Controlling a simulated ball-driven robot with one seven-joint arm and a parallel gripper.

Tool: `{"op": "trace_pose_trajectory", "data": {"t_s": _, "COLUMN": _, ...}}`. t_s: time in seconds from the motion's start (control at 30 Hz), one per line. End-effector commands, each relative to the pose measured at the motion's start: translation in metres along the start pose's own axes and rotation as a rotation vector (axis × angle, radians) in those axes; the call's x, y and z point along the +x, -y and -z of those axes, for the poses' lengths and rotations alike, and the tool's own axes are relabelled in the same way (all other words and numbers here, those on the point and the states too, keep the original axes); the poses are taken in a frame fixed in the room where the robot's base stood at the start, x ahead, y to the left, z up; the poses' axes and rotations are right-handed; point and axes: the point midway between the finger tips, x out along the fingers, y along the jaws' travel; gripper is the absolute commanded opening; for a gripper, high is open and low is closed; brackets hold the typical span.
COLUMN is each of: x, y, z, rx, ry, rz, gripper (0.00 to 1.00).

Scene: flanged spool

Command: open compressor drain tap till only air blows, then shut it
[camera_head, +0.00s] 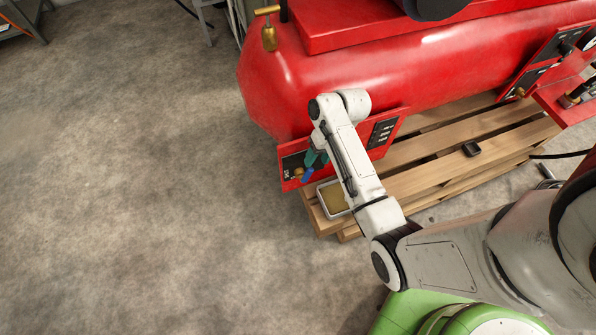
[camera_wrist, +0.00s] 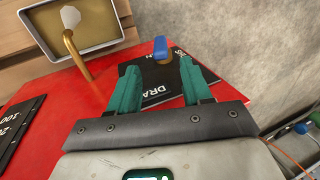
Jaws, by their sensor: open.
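The drain tap's blue handle (camera_head: 307,174) is on a red panel at the lower left end of the red compressor (camera_head: 400,70). In the wrist view the blue handle (camera_wrist: 160,48) lies just beyond and between the fingertips, beside a black plate (camera_wrist: 155,93) partly reading "DRA". My gripper (camera_wrist: 158,66) has teal fingers spread apart, with nothing held; its teal fingers (camera_head: 316,158) show near the handle in the head view. A brass drain pipe (camera_wrist: 75,55) curves over a tray (camera_wrist: 28,17). A pale patch shows at its outlet; I cannot tell if it is flowing water.
The tray (camera_head: 333,213) with yellowish contents sits on a wooden pallet (camera_head: 440,180) under the tank. A brass valve (camera_head: 268,38) stands out at the tank's upper left. Red control panels are at the right. The concrete floor to the left is clear.

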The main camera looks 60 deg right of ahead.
Motion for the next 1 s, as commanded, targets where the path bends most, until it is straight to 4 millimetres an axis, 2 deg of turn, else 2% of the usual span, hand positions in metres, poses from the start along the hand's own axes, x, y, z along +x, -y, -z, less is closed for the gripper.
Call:
{"op": "trace_pose_trajectory", "data": {"t_s": 0.17, "x": 0.019, "y": -0.001, "z": -0.001, "rx": 0.002, "ry": 0.003, "rz": 0.001, "gripper": 0.49}}
{"op": "trace_pose_trajectory", "data": {"t_s": 0.4, "x": 0.064, "y": -0.001, "z": -0.001, "rx": 0.001, "ry": 0.003, "rz": 0.001, "gripper": 0.49}}
{"op": "trace_pose_trajectory", "data": {"t_s": 0.6, "x": 0.093, "y": 0.0, "z": -0.001, "rx": 0.001, "ry": 0.002, "rz": 0.0, "gripper": 0.49}}
{"op": "trace_pose_trajectory", "data": {"t_s": 0.8, "x": 0.105, "y": 0.0, "z": -0.001, "rx": 0.001, "ry": 0.001, "rz": 0.0, "gripper": 0.49}}
{"op": "trace_pose_trajectory", "data": {"t_s": 1.0, "x": 0.106, "y": 0.0, "z": -0.001, "rx": 0.001, "ry": 0.001, "rz": 0.0, "gripper": 0.49}}
